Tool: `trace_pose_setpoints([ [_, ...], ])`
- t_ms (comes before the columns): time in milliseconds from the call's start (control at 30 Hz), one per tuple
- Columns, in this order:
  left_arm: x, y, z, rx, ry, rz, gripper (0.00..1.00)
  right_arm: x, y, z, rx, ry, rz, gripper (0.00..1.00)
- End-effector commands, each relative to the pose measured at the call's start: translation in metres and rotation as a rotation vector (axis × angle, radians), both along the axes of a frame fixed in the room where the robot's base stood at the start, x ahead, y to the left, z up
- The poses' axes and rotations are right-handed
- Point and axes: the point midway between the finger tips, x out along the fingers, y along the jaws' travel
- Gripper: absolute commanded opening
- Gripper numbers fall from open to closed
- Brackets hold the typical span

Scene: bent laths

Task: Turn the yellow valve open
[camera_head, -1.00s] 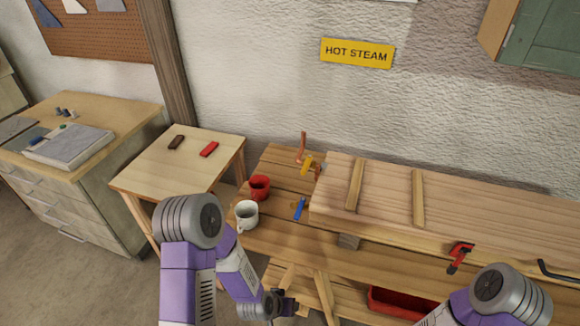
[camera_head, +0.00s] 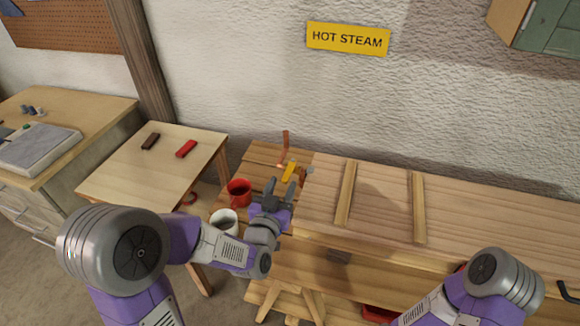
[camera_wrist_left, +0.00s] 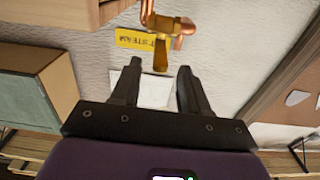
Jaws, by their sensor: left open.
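The yellow valve handle (camera_head: 289,170) sits on a copper pipe (camera_head: 285,146) at the back left of the bench, near the wall. In the left wrist view, which is upside down, the yellow handle (camera_wrist_left: 161,57) shows at top centre with copper fittings (camera_wrist_left: 185,27). My left gripper (camera_head: 281,184) is open and empty just in front of the valve. In the left wrist view, the handle's end lies in line with the gap between my left fingertips (camera_wrist_left: 159,70); I cannot tell whether it is between them. My right gripper is out of view; only that arm shows.
A red mug (camera_head: 238,192) and a white mug (camera_head: 224,221) stand left of my left gripper. A HOT STEAM sign (camera_head: 347,39) hangs on the wall.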

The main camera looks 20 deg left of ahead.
Motion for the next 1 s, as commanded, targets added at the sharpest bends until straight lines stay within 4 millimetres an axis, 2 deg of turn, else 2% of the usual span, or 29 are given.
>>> trace_pose_setpoints([
  [67, 0.010, 0.000, 0.002, 0.001, 0.003, -0.001, 0.45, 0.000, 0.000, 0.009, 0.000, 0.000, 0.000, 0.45],
  [200, 0.033, -0.001, -0.001, 0.001, 0.002, -0.001, 0.45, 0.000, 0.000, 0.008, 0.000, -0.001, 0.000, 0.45],
  [400, 0.055, -0.002, -0.001, -0.001, 0.001, 0.000, 0.45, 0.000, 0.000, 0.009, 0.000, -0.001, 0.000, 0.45],
  [767, 0.061, -0.002, -0.001, -0.002, 0.003, -0.001, 0.45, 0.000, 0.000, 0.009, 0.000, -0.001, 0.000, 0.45],
  [867, 0.061, -0.002, -0.001, -0.002, 0.003, -0.001, 0.32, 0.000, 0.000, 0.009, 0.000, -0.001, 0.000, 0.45],
  [1000, 0.061, -0.002, -0.001, -0.001, 0.002, -0.001, 0.11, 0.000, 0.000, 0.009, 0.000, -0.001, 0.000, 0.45],
])
